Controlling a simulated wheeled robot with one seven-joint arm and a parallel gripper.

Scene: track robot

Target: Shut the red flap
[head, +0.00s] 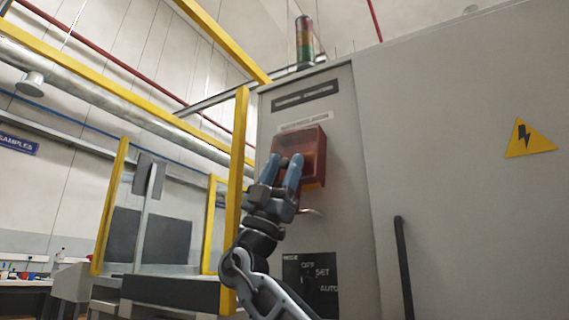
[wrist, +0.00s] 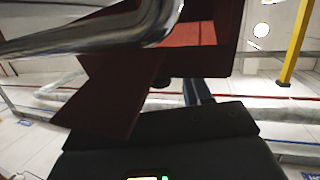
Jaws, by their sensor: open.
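The red flap (head: 291,141) belongs to a red box (head: 316,160) on the front of a grey cabinet; how far it stands open is hard to tell. My gripper (head: 286,162) is open, its two blue fingers raised in front of the red flap and covering its lower left part. Contact cannot be told. In the wrist view a dark red panel (wrist: 112,95) slants at the left, and a brighter red surface (wrist: 205,34) shows above my blue finger (wrist: 200,92). Nothing is seen between the fingers.
A curved silver bar (head: 312,212) juts out below the box and crosses close in the wrist view (wrist: 120,38). A dark switch panel (head: 311,284) is lower on the cabinet (head: 346,190). A yellow post (head: 237,180) stands left of my arm. A black handle (head: 403,265) is at right.

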